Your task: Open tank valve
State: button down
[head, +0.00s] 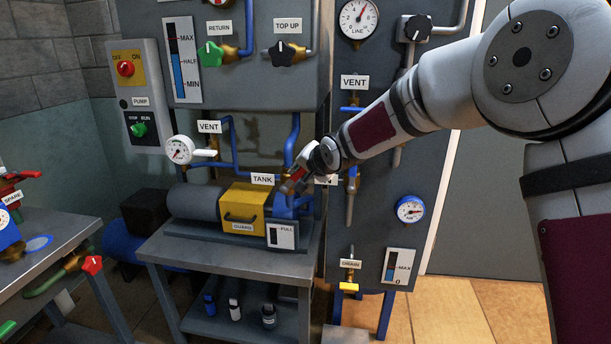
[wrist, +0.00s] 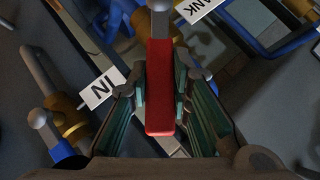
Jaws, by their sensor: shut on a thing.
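The tank valve's red lever handle (wrist: 160,90) runs lengthwise between my fingers in the wrist view, its grey stem end at the top edge. The TANK label (wrist: 197,8) is just beyond it, upside down in that view. In the head view my gripper (head: 301,178) is at the pipework right of the TANK label (head: 262,179), above the blue pump end. It is shut on the red handle, which shows only as a small red piece (head: 290,186) there. The valve body is mostly hidden by my gripper.
The yellow guard (head: 240,208) and grey motor (head: 195,203) stand on the bench left of my gripper. An IN label (wrist: 102,90) and a brass valve (wrist: 66,118) are close on the left in the wrist view. Blue pipes (head: 294,140) rise behind my gripper.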

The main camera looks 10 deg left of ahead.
jog(key=a+h, duration=0.1)
jog(key=a+r+n+h, duration=0.1)
jog(key=shift+a+r+n+g+h, duration=0.1)
jog(key=shift+a+n+g+h, duration=0.1)
jog(key=shift+n+g+h, duration=0.1)
jog(key=shift+a+r+n+h, duration=0.25)
jog(key=shift+a+n+h, duration=0.45)
jog(key=shift+h, duration=0.4)
jog(key=shift+w+a+h+p, duration=0.1)
jog(key=shift+a+h+p, duration=0.5)
jog(key=shift+h, duration=0.1)
jog(key=shift+n, duration=0.3)
jog(key=c, duration=1.4)
grip_release()
jog(key=shift+c, duration=0.2)
jog(key=shift+r, duration=0.1)
jog(key=v, duration=1.1)
jog(key=shift+s+r, duration=0.25)
jog(key=shift+r, duration=0.1)
